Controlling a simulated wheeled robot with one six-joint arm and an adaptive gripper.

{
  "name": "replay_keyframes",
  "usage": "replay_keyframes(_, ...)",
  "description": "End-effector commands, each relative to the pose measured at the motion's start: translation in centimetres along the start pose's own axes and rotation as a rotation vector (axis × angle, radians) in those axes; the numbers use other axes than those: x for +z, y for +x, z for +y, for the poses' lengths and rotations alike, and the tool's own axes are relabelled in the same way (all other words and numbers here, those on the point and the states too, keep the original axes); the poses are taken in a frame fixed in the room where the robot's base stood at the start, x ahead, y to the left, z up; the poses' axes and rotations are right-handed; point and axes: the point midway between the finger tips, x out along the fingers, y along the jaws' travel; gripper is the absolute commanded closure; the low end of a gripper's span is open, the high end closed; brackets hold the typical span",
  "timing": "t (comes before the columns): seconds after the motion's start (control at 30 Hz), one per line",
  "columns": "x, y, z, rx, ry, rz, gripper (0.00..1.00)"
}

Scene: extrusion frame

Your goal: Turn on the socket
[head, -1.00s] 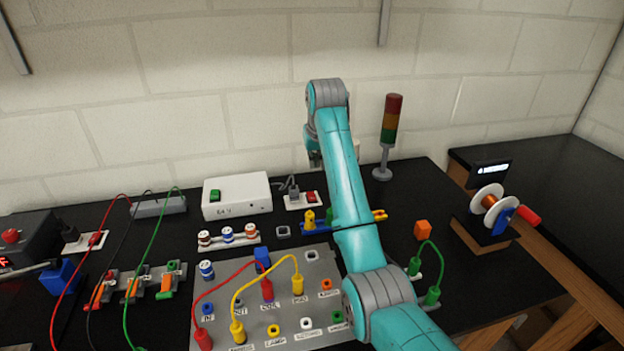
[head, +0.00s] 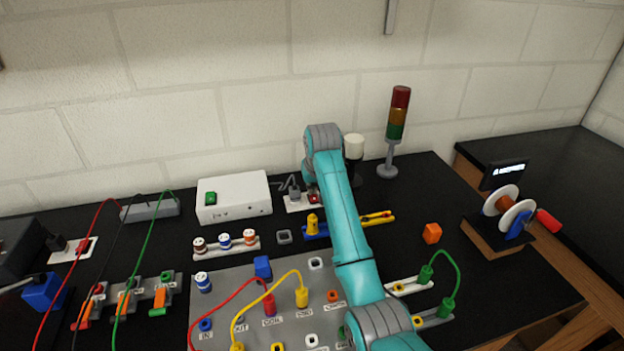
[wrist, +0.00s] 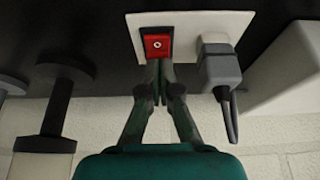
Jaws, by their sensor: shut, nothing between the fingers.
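The socket is a white plate (head: 300,207) on the black bench in front of the wall, and it fills the top of the wrist view (wrist: 187,24). It carries a red rocker switch (wrist: 157,43) with a white mark and a grey plug (wrist: 218,66) with a cable. My gripper (wrist: 161,84) is shut and empty, with its fingertips at the near edge of the red switch. I cannot tell whether they touch it. In the head view my arm hides the gripper, and part of the red switch (head: 314,198) shows beside the arm.
A white box (head: 235,196) with a green switch stands left of the socket. A stack light (head: 397,115) and a white-topped cylinder (head: 354,147) stand to the right. A grey panel (head: 235,283) with jacks and cables lies in front. A second plate with a plug (head: 84,250) is far left.

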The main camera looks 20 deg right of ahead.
Motion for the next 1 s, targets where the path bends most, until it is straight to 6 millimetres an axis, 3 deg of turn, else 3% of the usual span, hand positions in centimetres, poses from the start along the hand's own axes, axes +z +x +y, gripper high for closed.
replay_keyframes(0.47, 0.01, 0.74, 0.0, 0.0, 0.0, -0.002, 1.0)
replay_keyframes(1.0, 0.92, 0.25, 0.0, 0.0, 0.0, -0.002, 1.0)
